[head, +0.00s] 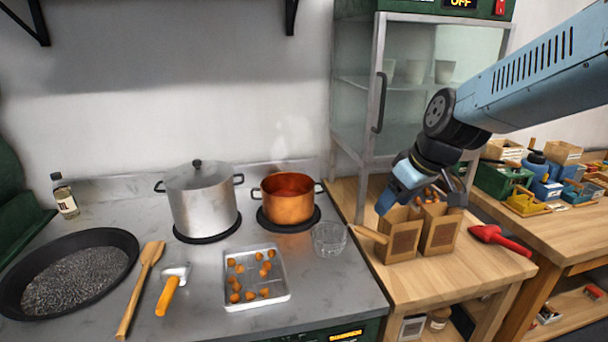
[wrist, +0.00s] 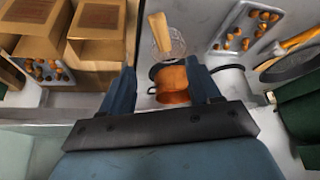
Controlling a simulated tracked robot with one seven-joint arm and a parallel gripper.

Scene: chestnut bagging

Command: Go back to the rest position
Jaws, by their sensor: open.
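My gripper (head: 420,202) is above the two brown bags at the left of the wooden table, fingers apart. In the wrist view my gripper (wrist: 162,88) has nothing between its fingers; the copper pot shows far beyond them. The left bag (head: 398,243) and right bag (head: 438,232) stand upright side by side.
A tray (head: 284,296) of chestnuts lies on the counter. A steel pot (head: 200,205) and a copper pot (head: 288,205) stand behind it. A glass-fronted cabinet (head: 378,75) rises close behind my arm. A red scoop (head: 500,238) lies at the table's right.

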